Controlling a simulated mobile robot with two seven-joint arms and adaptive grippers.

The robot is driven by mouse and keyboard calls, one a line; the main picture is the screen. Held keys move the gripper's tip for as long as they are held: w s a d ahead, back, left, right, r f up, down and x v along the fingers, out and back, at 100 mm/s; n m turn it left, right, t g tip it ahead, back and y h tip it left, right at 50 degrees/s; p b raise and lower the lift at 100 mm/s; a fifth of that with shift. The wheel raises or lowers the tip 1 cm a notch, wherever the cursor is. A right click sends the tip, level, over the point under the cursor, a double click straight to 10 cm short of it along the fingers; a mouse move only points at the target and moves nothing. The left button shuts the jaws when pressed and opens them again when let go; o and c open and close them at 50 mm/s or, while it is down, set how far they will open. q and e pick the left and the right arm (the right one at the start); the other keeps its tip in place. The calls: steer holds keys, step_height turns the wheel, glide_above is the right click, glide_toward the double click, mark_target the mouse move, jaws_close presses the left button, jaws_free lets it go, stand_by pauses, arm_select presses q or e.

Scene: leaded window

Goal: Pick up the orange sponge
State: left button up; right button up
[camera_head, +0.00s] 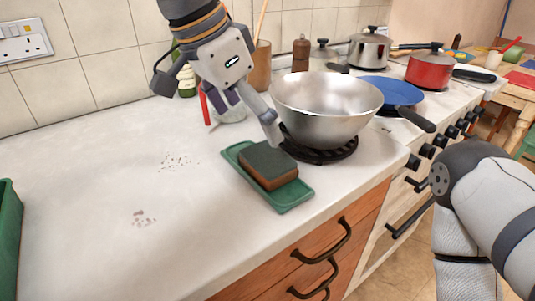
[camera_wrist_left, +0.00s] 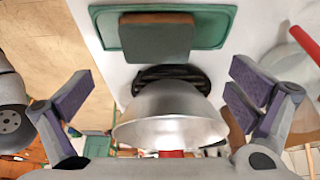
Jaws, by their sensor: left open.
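The sponge (camera_head: 268,165), with a dark green top and an orange-brown side, lies on a green tray (camera_head: 290,203) near the counter's front edge. In the left wrist view the sponge (camera_wrist_left: 157,40) and the tray (camera_wrist_left: 222,25) show at the top, beyond the bowl. My left gripper (camera_head: 243,115) is open and empty, above and behind the sponge and close to the bowl's left side. Its spread fingers also show in the left wrist view (camera_wrist_left: 160,92). My right arm shows at the right of the head view, but its gripper is out of frame.
A brown holder (camera_head: 260,70), a green bottle (camera_head: 186,80) and a red-handled item (camera_head: 204,103) stand behind. A green bin (camera_head: 8,240) is at far left. The counter left of the tray is mostly clear.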

mark_target(267, 158)
arm_select(q)
steer(key=x, duration=0.8)
steer(key=shift+s+f, duration=0.15)
steer(key=shift+s, duration=0.25)
steer(key=c, duration=0.8)
steer(key=shift+w, duration=0.1)
